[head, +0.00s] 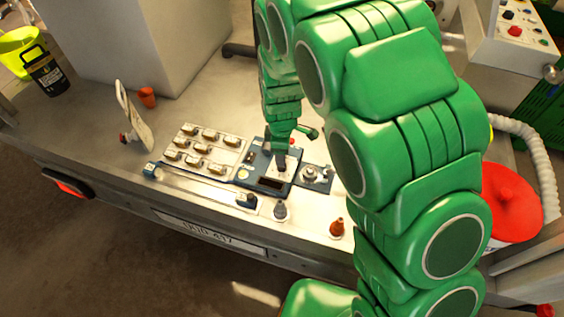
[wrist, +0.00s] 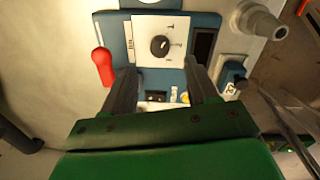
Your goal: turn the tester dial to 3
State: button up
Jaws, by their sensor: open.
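The tester (wrist: 124,60) is a dark blue box with a white dial plate, seen in the wrist view and, partly covered by my arm, in the head view (head: 258,182). Its black dial (wrist: 160,46) sits on the white plate, with small marks around it that are too small to read. My gripper (wrist: 164,78) is open. Its two dark fingers reach over the tester and end below the dial in the wrist view, one to each side and apart from it.
A red lever (wrist: 103,66) stands on the tester's left side in the wrist view. In the head view, a tray of several small parts (head: 205,148) lies left of the tester.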

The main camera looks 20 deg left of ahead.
jog(key=shift+w+f, duration=0.2)
jog(key=shift+f, duration=3.3)
jog(key=shift+c, duration=0.3)
jog(key=c, duration=1)
